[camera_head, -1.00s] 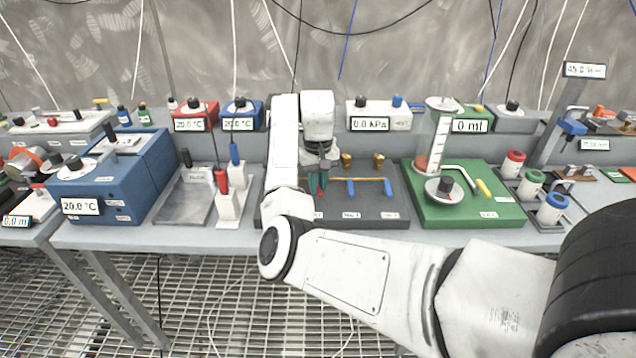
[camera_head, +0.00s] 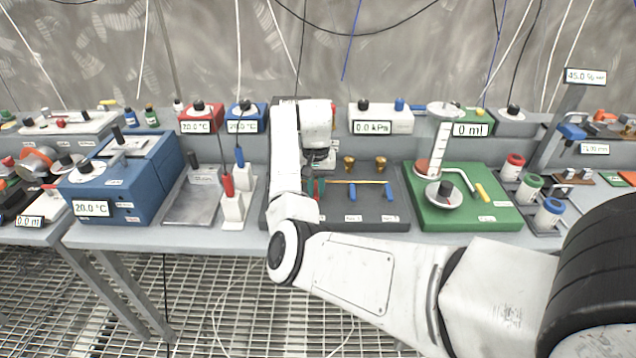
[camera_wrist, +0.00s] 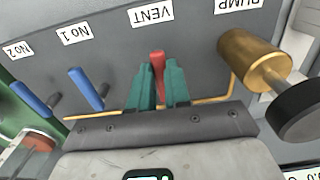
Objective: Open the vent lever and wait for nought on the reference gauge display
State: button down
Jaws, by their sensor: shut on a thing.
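The red vent lever (camera_wrist: 157,62) stands by the VENT label (camera_wrist: 152,14) in the wrist view. My gripper (camera_wrist: 159,85) has its green fingers on both sides of the lever and is shut on it. In the head view my gripper (camera_head: 315,188) is at the left part of the dark valve panel (camera_head: 375,215), and it mostly hides the lever. The reference gauge display (camera_head: 372,127) on the white box behind reads 0.0 kPa.
Two blue levers (camera_wrist: 86,88) (camera_wrist: 35,98) marked No 1 and No 2 stand beside the vent lever. A brass knob fitting (camera_wrist: 254,62) is close on the other side, by PUMP. A green base (camera_head: 465,205) with a cylinder stands to the right.

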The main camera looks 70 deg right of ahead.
aim_at(316, 193)
jog(key=c, duration=1.1)
grip_release()
jog(key=shift+r, duration=0.15)
notch_tip(316, 193, up, 11)
jog(key=shift+f+p, duration=0.2)
jog(key=shift+p, duration=0.3)
jog(key=shift+f, duration=0.1)
